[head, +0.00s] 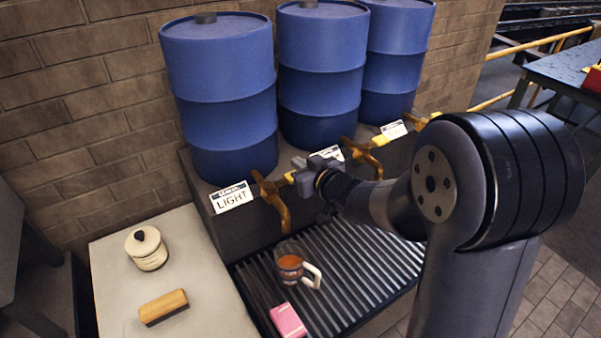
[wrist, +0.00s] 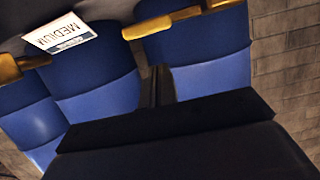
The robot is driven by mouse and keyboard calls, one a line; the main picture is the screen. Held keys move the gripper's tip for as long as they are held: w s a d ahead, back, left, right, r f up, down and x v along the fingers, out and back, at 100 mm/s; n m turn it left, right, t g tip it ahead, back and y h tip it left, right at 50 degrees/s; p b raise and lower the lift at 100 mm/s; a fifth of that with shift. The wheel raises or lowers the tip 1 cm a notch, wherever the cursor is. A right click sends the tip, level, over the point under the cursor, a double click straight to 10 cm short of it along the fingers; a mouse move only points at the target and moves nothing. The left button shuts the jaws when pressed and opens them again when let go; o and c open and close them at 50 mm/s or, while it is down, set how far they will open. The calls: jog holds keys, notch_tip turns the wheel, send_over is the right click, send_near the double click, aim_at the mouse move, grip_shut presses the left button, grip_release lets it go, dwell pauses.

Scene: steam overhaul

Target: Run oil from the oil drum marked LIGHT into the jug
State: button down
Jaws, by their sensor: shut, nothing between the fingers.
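The LIGHT oil drum (head: 220,90) is the leftmost blue drum, with a white LIGHT card (head: 231,197) below it. Its brass tap (head: 271,198) points down over the grating, with a yellow end on its right side. The jug (head: 290,268) stands upright on the grating below the tap, its pale handle to the right and brown-orange colour inside. My gripper (head: 297,175) is shut and empty, right beside the tap's yellow end; I cannot tell whether they touch. The shut fingers also show in the wrist view (wrist: 157,88). No oil stream is visible.
Two more blue drums (head: 322,75) (head: 397,60) with brass taps stand to the right. A MEDIUM card (wrist: 60,37) shows in the wrist view. A pink block (head: 288,320) lies near the jug.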

jog(key=shift+f, duration=1.45)
jog(key=shift+d, duration=0.1)
jog(key=shift+w+d+f+m+g+y, duration=0.1)
jog(key=shift+d+f+m+g+y, duration=0.05)
jog(key=shift+f+m, duration=0.45)
jog(key=shift+d+f+m+g+y, duration=0.1)
jog(key=shift+f+m+g+y, duration=0.05)
jog(key=shift+f+m, duration=0.45)
dwell(1.2)
